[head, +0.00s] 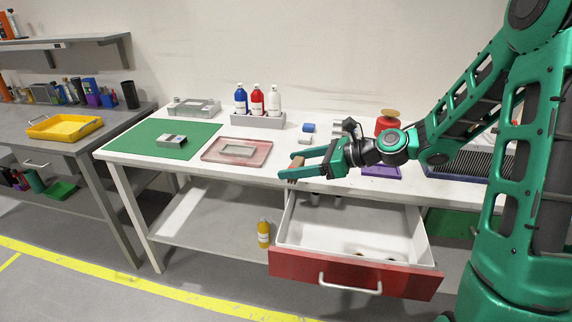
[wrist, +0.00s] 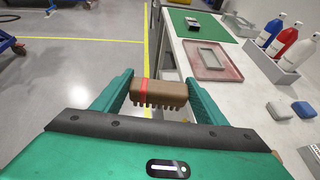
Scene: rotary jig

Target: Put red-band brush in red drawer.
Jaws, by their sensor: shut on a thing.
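The red-band brush (wrist: 165,93) is a brown block with a red band near its left end and short bristles below, in the wrist view. My gripper (wrist: 158,95) is shut on it, one green finger at each end. In the head view my gripper (head: 290,172) holds the brush (head: 297,163) above the table's front edge, near the left end of the open drawer. The red drawer (head: 345,275) is pulled out under the table, with a red front, a silver handle and a white inside. A few small dark things lie inside the drawer, too small to tell.
A pink tray (head: 210,156) with a grey plate and a green mat (head: 150,139) lie on the table to the left. A grey bottle holder (head: 258,121) stands behind. A yellow bottle (head: 263,232) stands on the lower shelf left of the drawer.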

